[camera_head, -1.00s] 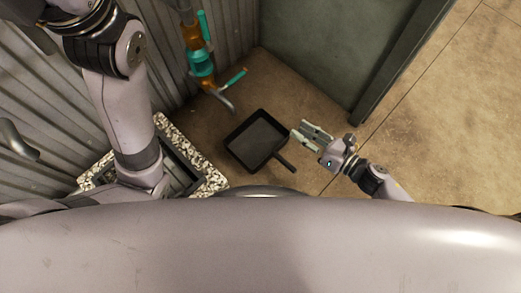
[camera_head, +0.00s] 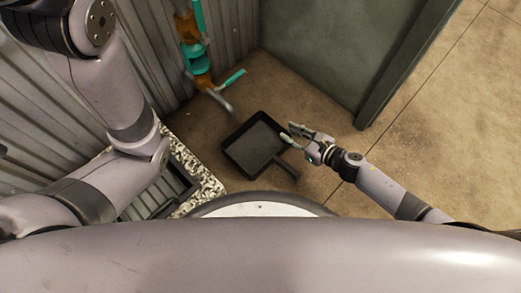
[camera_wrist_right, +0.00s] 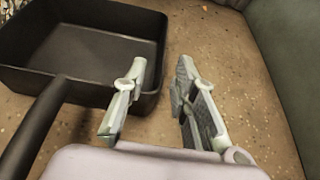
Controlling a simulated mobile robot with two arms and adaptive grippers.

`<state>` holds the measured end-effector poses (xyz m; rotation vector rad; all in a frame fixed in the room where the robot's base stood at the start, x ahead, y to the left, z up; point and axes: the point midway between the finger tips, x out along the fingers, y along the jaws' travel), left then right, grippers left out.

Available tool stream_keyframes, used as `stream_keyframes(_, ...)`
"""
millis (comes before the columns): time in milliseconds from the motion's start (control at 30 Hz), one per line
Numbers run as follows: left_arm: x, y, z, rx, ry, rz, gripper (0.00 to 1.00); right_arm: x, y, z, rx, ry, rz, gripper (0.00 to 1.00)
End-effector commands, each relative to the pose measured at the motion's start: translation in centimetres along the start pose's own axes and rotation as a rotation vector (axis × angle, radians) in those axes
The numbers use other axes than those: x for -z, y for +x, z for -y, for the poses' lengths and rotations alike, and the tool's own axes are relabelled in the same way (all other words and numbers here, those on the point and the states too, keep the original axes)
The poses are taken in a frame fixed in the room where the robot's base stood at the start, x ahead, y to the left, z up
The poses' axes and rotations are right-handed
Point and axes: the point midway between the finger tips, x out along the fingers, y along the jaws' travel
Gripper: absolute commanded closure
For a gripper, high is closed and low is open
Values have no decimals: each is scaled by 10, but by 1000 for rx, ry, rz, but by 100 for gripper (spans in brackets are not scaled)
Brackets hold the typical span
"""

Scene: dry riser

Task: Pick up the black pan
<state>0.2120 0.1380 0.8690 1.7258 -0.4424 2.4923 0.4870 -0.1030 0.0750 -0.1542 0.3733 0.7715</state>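The black pan (camera_head: 252,146) is a square pan lying flat on the brown floor, its handle pointing to the lower right in the head view. My right gripper (camera_head: 288,131) is open and empty at the pan's right side. In the right wrist view, the pan (camera_wrist_right: 80,42) fills the upper left and its handle runs down the left edge. There the right gripper (camera_wrist_right: 161,68) has its left finger overlapping the pan's near right wall and its right finger over bare floor. I cannot tell whether a finger touches the pan. My left gripper is out of view; only its arm shows.
An orange and teal pipe with a valve (camera_head: 199,62) stands against the corrugated wall behind the pan. A speckled stone-edged frame (camera_head: 207,184) lies left of the pan. A green-grey panel (camera_head: 315,50) rises behind. The floor to the right is clear.

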Motion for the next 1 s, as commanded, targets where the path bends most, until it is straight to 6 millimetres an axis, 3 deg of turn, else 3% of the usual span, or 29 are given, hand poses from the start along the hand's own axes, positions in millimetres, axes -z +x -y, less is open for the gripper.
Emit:
stream_keyframes(400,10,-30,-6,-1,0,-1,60,-2,51,3,0,0,1,74)
stream_keyframes(667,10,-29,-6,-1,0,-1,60,-4,52,3,0,1,1,74)
stream_keyframes(1000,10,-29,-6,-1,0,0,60,-3,52,3,0,1,1,96)
